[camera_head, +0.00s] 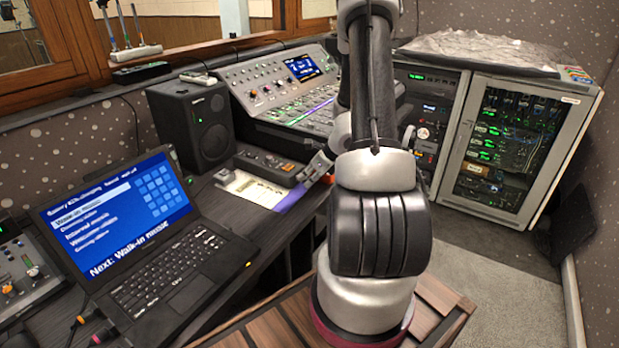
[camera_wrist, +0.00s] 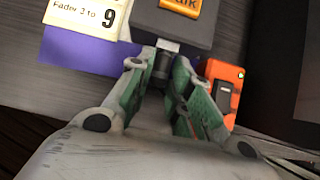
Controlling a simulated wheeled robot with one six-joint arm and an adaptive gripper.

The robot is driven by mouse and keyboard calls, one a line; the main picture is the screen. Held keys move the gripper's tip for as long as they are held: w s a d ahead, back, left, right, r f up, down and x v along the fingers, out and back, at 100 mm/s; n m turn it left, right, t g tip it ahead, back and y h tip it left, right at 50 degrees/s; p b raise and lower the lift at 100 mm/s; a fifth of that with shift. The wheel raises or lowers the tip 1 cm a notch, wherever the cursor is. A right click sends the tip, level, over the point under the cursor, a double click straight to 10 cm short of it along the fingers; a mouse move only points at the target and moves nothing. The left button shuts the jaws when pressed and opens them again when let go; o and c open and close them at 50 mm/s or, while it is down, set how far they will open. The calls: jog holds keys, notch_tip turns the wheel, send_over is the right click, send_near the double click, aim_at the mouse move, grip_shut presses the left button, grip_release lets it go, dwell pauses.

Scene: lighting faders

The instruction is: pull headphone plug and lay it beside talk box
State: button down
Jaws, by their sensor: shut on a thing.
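The grey talk box (camera_wrist: 205,38) with an orange button (camera_wrist: 181,6) is at the top of the wrist view. A dark headphone plug (camera_wrist: 160,68) stands at its near edge, below a light metal piece; how deep it sits in the box cannot be told. My gripper (camera_wrist: 162,78) has its two green-padded fingers shut on the plug from both sides. In the head view, the talk box (camera_head: 270,164) is on the desk behind the laptop, and my gripper (camera_head: 312,172) is at its right end, partly hidden by my arm.
An orange-red object (camera_wrist: 224,82) is close to the right finger. A card marked 9 (camera_wrist: 85,14) and a purple surface (camera_wrist: 75,52) are to the left. In the head view are a laptop (camera_head: 190,287), speaker (camera_head: 208,134), mixing desk (camera_head: 268,88) and equipment rack (camera_head: 462,150).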

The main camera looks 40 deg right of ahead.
jog(key=shift+s+d, duration=0.1)
jog(key=shift+s, duration=0.05)
jog(key=shift+s+d, duration=0.25)
jog(key=shift+s, duration=0.4)
jog(key=shift+s+d, duration=0.2)
jog(key=shift+s, duration=0.5)
jog(key=shift+s+d, duration=0.25)
jog(key=shift+s, duration=0.4)
